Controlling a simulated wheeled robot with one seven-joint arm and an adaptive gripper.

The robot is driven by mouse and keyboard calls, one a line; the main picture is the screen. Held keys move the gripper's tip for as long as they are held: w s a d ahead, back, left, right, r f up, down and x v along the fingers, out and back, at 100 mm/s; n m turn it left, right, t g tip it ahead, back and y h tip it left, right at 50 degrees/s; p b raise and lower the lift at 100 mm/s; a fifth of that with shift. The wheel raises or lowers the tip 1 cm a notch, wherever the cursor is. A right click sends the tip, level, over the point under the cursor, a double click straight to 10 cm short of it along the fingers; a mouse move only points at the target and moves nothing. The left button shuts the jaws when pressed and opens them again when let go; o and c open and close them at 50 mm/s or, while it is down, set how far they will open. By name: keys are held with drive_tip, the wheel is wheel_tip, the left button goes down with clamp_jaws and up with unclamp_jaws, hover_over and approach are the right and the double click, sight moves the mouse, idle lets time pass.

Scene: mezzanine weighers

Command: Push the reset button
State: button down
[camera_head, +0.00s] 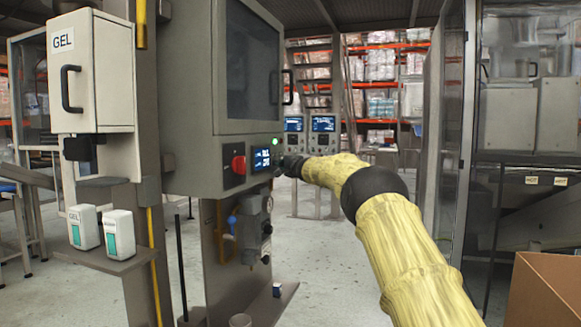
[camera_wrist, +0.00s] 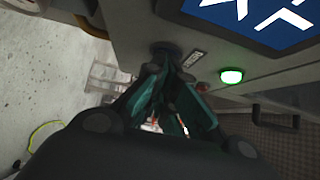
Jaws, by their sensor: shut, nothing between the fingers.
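My gripper (camera_wrist: 165,78) is shut and empty, with its dark green fingers together and pointing at the lower face of a grey control cabinet (camera_head: 210,150). In the wrist view a dark round button (camera_wrist: 165,48) sits just past the fingertips, partly hidden by them; I cannot tell if they touch. A small label (camera_wrist: 193,59) lies beside it, too small to read, so I cannot confirm it is the reset button. In the head view my gripper (camera_head: 284,166) is at the right end of the panel, and the button is hidden.
A lit green lamp (camera_wrist: 231,76) and a blue screen (camera_wrist: 265,18) are close to the fingers. A red rotary switch (camera_head: 238,165) is left on the panel. A gel dispenser box (camera_head: 92,75) hangs at left. A cardboard box (camera_head: 545,290) stands at lower right.

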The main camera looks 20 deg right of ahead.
drive_tip(key=s, duration=0.7)
drive_tip(key=shift+s, duration=0.25)
idle(0.3)
drive_tip(key=shift+r, duration=0.15)
idle(0.7)
